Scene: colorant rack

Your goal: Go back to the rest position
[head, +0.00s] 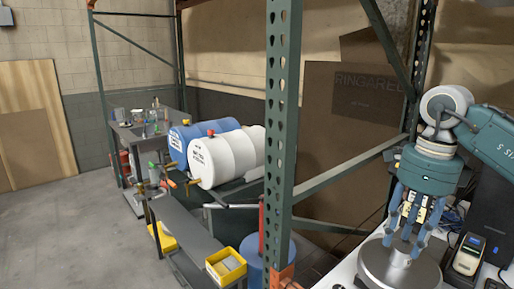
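My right gripper (405,240) is at the right of the head view, on a teal and white arm, and points straight down. Its blue fingers are spread apart, and I see nothing clearly held between them. The fingertips overlap a round steel plate (385,272) on the white table; I cannot tell if they touch it. A small item with yellow and white parts shows between and behind the fingers, partly hidden. My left gripper is not in view.
A green rack post (283,130) stands in the middle. White (222,158) and blue (185,138) drums lie on the rack, with yellow bins (226,266) below. A handheld device (467,255) is right of the plate. The floor at left is clear.

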